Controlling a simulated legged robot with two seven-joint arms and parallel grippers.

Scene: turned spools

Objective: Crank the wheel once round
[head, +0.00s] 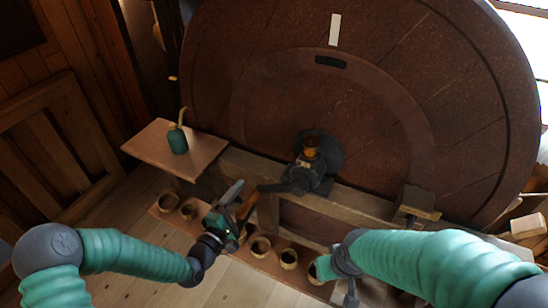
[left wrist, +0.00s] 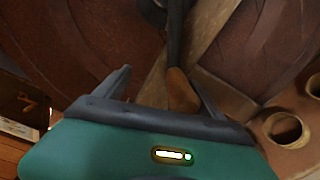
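The large dark brown wheel (head: 400,110) fills the back of the head view, with a white strip (head: 335,30) near its top. A dark crank (head: 290,187) runs left from the hub to a wooden handle (head: 248,207). My left gripper (head: 238,196) is at the handle. In the left wrist view the handle (left wrist: 181,90) lies between the spread fingers, nearer the right one, with a gap on the left. My right gripper (head: 348,290) is low in the head view, below the wheel, and its fingers are mostly hidden.
A wooden side shelf (head: 195,153) holds a green oil can (head: 177,140) at the left. A low board carries several wooden cups, including one (head: 260,248) below my left gripper. A wooden beam (head: 350,200) crosses in front of the wheel.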

